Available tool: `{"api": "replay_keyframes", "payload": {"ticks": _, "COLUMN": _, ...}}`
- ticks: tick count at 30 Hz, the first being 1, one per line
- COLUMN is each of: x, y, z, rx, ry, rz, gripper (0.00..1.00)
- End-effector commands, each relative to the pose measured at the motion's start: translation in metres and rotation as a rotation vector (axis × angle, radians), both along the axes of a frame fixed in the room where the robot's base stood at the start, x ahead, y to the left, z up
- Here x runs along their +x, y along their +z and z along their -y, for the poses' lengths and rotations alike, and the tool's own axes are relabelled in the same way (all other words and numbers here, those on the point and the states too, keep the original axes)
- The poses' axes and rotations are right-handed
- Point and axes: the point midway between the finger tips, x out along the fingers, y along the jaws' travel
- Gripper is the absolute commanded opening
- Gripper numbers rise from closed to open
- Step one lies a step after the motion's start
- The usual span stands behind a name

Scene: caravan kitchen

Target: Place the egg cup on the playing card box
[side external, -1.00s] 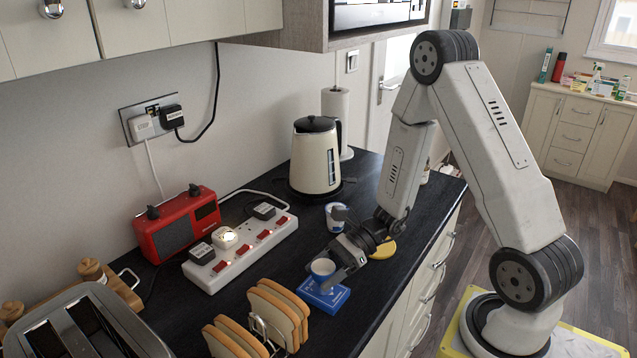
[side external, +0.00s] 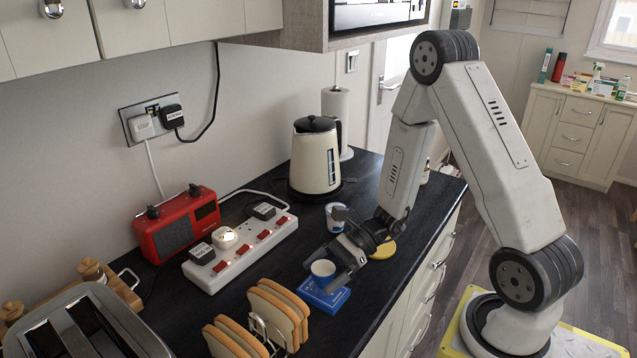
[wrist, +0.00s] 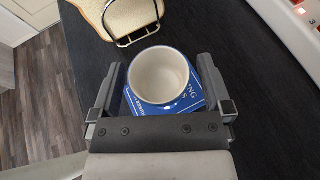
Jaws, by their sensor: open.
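The white egg cup (side external: 322,268) stands upright on the blue playing card box (side external: 334,299), which lies flat on the dark worktop. In the wrist view the egg cup (wrist: 159,75) is seen from above, its round rim over the blue box (wrist: 196,104). My gripper (side external: 343,262) is open, with one finger on each side of the cup. In the wrist view my gripper's fingers (wrist: 160,88) show gaps to the cup on both sides. The cup's foot is hidden under its bowl in the wrist view.
A toast rack with bread slices (side external: 276,314) stands close to the box. The worktop's front edge is to the right.

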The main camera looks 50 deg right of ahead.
Motion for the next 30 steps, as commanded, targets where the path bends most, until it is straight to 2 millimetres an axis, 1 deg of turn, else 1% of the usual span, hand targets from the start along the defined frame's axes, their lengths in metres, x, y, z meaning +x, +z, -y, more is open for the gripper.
{"api": "replay_keyframes", "payload": {"ticks": 8, "x": -0.007, "y": 0.009, "z": 0.021, "rx": 0.001, "ry": -0.004, "rz": 0.001, "gripper": 1.0}}
{"api": "replay_keyframes", "payload": {"ticks": 24, "x": -0.032, "y": 0.036, "z": 0.083, "rx": -0.001, "ry": -0.004, "rz": 0.0, "gripper": 1.0}}
{"api": "replay_keyframes", "payload": {"ticks": 30, "x": -0.038, "y": 0.043, "z": 0.098, "rx": 0.0, "ry": -0.003, "rz": 0.001, "gripper": 1.0}}
